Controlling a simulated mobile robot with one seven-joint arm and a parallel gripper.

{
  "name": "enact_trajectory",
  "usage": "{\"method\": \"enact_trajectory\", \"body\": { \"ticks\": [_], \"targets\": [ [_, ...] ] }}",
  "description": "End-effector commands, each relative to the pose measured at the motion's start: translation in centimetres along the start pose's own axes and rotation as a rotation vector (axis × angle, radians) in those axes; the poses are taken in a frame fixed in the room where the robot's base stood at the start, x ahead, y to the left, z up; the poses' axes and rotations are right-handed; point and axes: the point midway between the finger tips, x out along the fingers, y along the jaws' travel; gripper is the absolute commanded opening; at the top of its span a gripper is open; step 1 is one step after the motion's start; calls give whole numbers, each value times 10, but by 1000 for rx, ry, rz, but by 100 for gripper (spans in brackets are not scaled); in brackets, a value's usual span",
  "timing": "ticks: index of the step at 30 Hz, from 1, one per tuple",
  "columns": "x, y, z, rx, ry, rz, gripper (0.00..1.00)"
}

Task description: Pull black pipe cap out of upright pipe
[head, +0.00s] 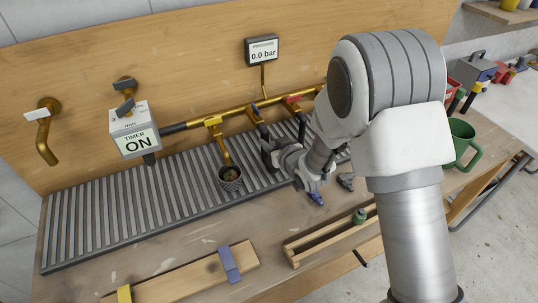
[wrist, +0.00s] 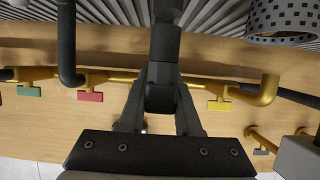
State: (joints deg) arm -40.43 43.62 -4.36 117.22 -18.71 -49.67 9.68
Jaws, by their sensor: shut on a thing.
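My gripper (head: 270,152) is at the brass manifold, below its blue-handled valve (head: 254,107), seen from the head. In the wrist view, its two dark fingers (wrist: 162,80) close from both sides on a black piece, which I take to be the black pipe cap (wrist: 160,98). A black upright pipe (wrist: 166,45) runs in line with this piece, up the picture from the fingers. In the head view my gripper hides the cap.
A red-handled valve (head: 291,98) with a black hose is close on the right. A wooden rack (head: 325,238) lies in front.

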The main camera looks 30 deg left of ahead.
Motion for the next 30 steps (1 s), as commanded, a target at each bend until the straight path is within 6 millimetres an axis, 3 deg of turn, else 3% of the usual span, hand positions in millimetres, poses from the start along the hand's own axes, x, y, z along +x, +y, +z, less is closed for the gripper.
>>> {"method": "enact_trajectory", "body": {
  "ticks": [30],
  "targets": [
    [-16, 0, -40, 0, 4, 0, 0]
  ]
}}
